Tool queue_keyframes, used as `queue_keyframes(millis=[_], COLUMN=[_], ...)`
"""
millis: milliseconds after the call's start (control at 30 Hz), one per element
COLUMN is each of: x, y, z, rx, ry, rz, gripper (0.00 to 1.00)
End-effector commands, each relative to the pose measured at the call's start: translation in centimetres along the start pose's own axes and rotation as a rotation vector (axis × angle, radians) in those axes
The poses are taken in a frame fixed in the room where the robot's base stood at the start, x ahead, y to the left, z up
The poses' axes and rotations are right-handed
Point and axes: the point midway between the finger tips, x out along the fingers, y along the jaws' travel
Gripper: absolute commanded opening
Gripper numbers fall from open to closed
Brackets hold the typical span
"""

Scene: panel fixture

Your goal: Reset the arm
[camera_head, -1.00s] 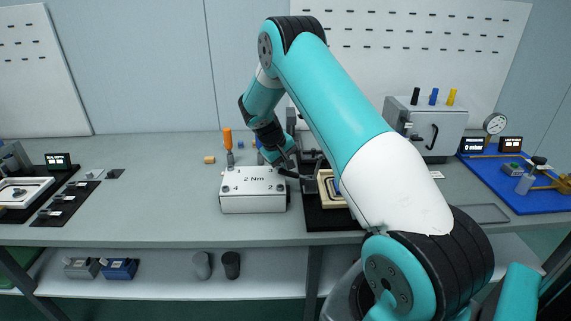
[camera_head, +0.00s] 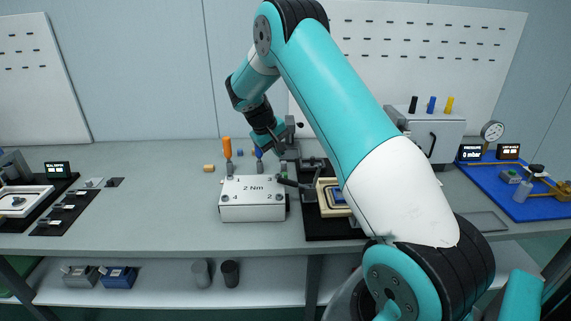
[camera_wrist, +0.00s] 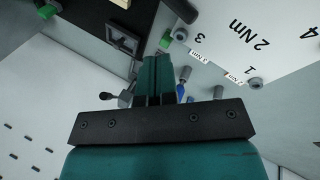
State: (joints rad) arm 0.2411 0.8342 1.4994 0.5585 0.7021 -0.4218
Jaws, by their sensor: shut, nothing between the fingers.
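My arm reaches over the bench from the right. My gripper (camera_head: 283,150) hangs above and behind the right back corner of the white "2 Nm" box (camera_head: 252,212), apart from it. In the wrist view my gripper (camera_wrist: 155,62) shows its two teal fingers closed together with nothing between them. The box also shows in the wrist view (camera_wrist: 262,42), at the upper right, with numbered corners.
An orange-handled tool (camera_head: 227,147) and a blue-tipped tool (camera_head: 259,155) stand behind the box. A black mat with a wooden-edged tray (camera_head: 328,206) lies right of it. A grey cabinet (camera_head: 440,135) and a blue board (camera_head: 530,211) are farther right.

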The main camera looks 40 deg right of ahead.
Motion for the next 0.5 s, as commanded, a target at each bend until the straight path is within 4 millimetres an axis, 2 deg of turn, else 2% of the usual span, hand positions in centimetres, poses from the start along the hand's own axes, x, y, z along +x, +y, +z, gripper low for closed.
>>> queue_keyframes(millis=[100, 200, 500], x=[-2.0, -3.1, -3.9], y=[-0.5, -0.7, -0.8], z=[-0.3, -0.4, -0.4], rx=[0.001, 0.000, 0.001], ry=[0.004, 0.002, -0.001], rz=[0.000, 0.000, 0.000], gripper=[0.00, 0.00, 0.00])
